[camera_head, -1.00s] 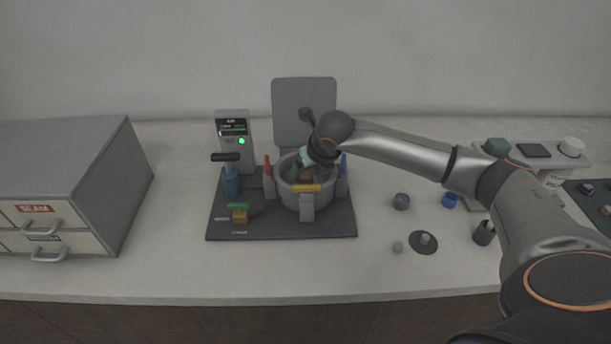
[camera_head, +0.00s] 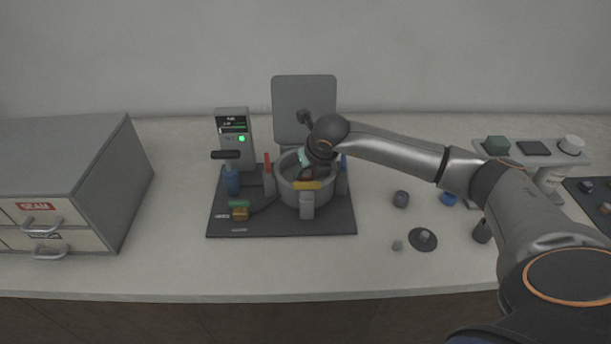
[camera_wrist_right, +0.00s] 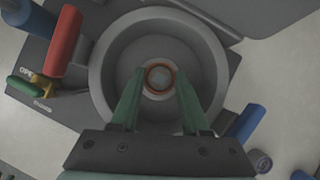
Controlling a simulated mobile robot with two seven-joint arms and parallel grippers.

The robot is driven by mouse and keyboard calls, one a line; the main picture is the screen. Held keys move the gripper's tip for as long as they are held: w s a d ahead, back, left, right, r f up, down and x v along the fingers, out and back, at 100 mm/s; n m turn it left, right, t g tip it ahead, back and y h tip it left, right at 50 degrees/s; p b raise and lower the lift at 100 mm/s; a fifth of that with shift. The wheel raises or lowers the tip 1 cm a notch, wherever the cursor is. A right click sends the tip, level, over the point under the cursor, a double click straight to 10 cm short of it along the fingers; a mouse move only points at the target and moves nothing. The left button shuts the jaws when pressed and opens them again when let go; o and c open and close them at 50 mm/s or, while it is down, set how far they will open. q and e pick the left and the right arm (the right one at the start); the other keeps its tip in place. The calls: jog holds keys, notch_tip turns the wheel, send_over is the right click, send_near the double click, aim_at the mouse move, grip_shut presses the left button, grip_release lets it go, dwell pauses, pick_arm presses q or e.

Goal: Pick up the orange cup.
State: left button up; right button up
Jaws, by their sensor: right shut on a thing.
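The orange cup (camera_wrist_right: 160,78) shows in the right wrist view as a small round orange-brown rim with a paler inside. It sits between the green fingertips of my right gripper (camera_wrist_right: 159,88), which is shut on it. Around it is the round grey chamber (camera_wrist_right: 104,82) of the press. In the head view my right gripper (camera_head: 308,160) reaches down into this chamber (camera_head: 290,190), and the arm and chamber wall largely hide the cup. I cannot tell whether the cup still touches the chamber floor. My left gripper is not in view.
The press stands on a dark base plate (camera_head: 280,228) with a raised lid (camera_head: 303,100) behind and a control post (camera_head: 232,135) to the left. Coloured handles (camera_wrist_right: 66,40) ring the chamber. A grey drawer cabinet (camera_head: 70,165) stands left. Small parts, including a dark disc (camera_head: 423,240), lie right.

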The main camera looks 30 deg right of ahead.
grip_shut()
jog(key=shift+r, duration=0.15)
